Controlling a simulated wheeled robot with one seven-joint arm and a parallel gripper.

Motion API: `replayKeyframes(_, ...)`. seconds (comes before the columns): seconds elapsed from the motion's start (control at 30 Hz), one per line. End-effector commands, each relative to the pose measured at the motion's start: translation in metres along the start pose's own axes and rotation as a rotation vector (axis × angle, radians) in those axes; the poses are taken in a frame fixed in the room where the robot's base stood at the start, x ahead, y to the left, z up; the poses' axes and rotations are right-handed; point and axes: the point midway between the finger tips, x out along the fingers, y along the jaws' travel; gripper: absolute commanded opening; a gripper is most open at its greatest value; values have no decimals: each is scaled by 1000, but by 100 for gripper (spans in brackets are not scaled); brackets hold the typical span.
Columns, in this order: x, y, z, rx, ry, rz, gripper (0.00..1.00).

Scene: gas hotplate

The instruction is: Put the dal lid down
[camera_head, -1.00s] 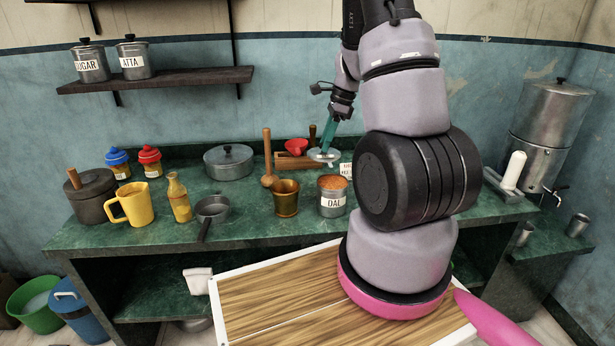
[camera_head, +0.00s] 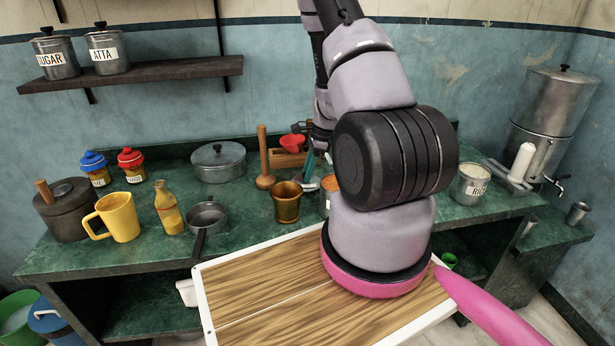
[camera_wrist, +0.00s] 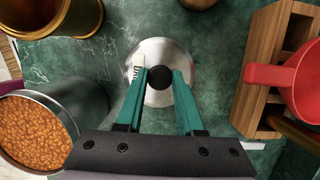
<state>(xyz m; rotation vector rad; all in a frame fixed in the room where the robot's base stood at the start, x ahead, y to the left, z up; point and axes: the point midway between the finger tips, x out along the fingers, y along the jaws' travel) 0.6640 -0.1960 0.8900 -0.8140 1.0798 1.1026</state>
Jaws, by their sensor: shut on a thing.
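The dal lid is a round silver disc with a black knob, seen in the wrist view (camera_wrist: 160,92). My gripper (camera_wrist: 160,75) has its teal fingers shut on the knob. The lid is at or just above the green counter; I cannot tell if it touches. The open dal pot (camera_wrist: 40,130), full of orange-brown lentils, stands to the lid's left in the wrist view. In the head view my arm hides most of the dal pot (camera_head: 326,205) and much of my gripper (camera_head: 312,165); only the lid's edge (camera_head: 311,186) shows.
A brass mortar (camera_head: 286,204) stands left of the dal pot. A wooden box (camera_wrist: 262,65) with a red funnel (camera_wrist: 295,78) is close on the lid's right in the wrist view. The rice pot (camera_head: 468,184) is right of my arm. Bare counter surrounds the lid.

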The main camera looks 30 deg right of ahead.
Motion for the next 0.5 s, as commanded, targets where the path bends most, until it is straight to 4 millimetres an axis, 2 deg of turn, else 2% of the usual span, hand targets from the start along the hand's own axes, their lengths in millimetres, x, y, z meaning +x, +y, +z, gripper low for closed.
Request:
replayKeyframes(0.13,17,0,-6,1,1,0,0)
replayKeyframes(0.5,21,0,-6,1,0,0,0)
